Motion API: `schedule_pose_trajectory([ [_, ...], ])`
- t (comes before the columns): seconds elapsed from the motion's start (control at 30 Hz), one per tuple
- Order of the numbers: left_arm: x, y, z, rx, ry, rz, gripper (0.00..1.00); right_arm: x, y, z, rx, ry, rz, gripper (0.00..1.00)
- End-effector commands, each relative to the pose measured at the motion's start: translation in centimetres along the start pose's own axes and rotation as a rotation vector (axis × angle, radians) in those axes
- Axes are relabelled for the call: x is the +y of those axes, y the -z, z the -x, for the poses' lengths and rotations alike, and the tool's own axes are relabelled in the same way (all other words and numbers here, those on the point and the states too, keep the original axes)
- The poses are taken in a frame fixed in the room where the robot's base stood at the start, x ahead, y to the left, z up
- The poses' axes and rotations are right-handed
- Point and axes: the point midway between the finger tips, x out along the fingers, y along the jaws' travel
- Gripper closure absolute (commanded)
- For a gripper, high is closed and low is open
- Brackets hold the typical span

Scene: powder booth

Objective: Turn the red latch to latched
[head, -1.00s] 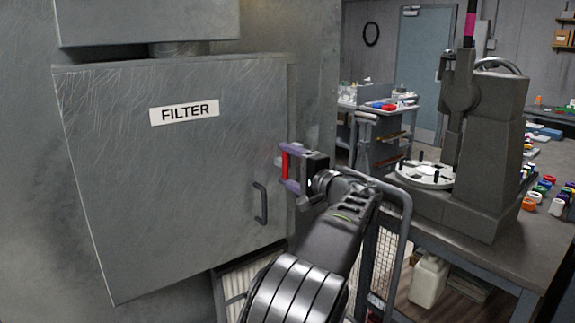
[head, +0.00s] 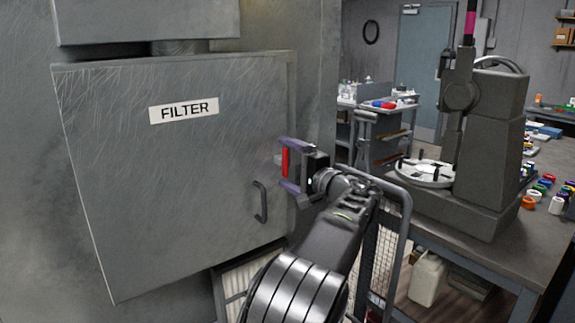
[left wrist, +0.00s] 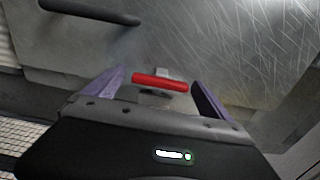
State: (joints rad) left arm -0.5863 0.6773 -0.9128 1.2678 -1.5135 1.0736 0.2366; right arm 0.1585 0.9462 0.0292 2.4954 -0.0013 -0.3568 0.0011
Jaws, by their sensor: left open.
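The red latch (head: 285,162) is a short red bar at the right edge of the grey filter door (head: 170,215). In the head view it looks upright. In the left wrist view the latch (left wrist: 160,83) lies across the space between the two purple fingers, with a small light metal piece behind it. My left gripper (head: 286,164) is open, with one finger above and one below the latch in the head view. In the left wrist view (left wrist: 158,85) gaps show between the latch ends and the fingers. My right gripper is not in view.
A dark door handle (head: 261,202) sits just left of and below my left gripper. A bench (head: 480,255) with a dark press-like machine (head: 490,150) stands at right. A grey tubular rail (head: 403,225) stands close beside my left arm.

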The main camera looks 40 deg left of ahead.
Motion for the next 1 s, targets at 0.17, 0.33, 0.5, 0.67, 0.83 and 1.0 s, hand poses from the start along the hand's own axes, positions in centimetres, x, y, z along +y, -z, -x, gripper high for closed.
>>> schedule_pose_trajectory([
  [0.17,0.2,0.1,1.7,0.004,-0.001,0.001,0.05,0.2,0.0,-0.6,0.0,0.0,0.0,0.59],
  [0.33,0.2,0.1,4.5,0.004,-0.001,0.001,0.05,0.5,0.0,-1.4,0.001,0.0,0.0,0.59],
  [0.5,0.2,0.1,6.9,0.002,0.0,-0.001,0.05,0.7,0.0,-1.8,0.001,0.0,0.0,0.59],
  [0.67,0.1,0.0,7.7,0.001,0.0,-0.001,0.05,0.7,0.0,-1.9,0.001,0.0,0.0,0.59],
  [0.83,0.0,0.0,7.7,0.0,0.0,-0.001,0.05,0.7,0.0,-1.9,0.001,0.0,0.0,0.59],
  [1.0,0.0,0.0,7.7,0.0,0.0,-0.001,0.05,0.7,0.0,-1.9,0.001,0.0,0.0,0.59],
])
